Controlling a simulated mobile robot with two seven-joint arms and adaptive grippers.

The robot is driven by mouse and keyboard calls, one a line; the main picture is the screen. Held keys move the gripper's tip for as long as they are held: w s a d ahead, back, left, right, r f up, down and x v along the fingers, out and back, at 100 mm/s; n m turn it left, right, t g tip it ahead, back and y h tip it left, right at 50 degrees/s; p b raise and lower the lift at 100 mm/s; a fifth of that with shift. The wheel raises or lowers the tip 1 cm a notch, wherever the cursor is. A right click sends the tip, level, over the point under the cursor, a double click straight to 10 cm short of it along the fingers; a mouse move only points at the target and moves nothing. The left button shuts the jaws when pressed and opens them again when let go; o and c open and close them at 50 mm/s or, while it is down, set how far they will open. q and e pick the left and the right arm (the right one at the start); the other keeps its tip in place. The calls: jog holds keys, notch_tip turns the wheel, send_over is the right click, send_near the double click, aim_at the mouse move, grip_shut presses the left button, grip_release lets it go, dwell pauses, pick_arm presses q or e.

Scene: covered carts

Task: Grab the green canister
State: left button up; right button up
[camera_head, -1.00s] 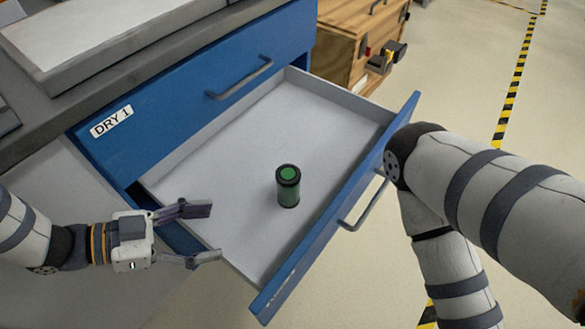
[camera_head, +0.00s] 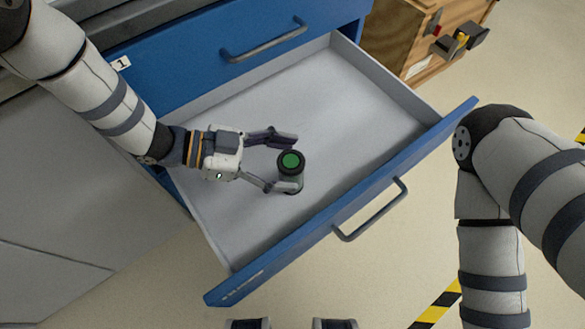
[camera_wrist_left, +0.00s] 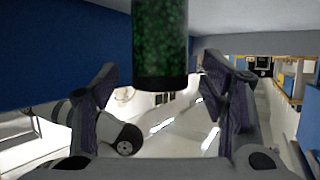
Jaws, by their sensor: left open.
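The green canister (camera_head: 290,172), dark with a green top, stands upright in the open drawer (camera_head: 345,95). My left gripper (camera_head: 290,163) is open in the drawer, with one finger on each side of the canister near its fingertips. Whether the fingers touch it cannot be told. In the left wrist view the speckled green canister (camera_wrist_left: 160,45) shows at top centre, between the two spread fingers (camera_wrist_left: 168,85); its upper part in that picture is cut off. My right arm shows at the right, but its gripper is out of view.
The drawer's blue front panel (camera_head: 345,205) with a grey handle (camera_head: 372,213) stands close in front of the gripper. A wooden crate (camera_head: 415,40) is behind the drawer. The drawer floor is otherwise bare.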

pick_arm(q)
jog(key=shift+d+f, duration=0.35)
jog(key=shift+d, duration=0.3)
jog(key=c, duration=1.4)
jog(key=shift+o, duration=0.2)
jog(key=shift+r, duration=0.15)
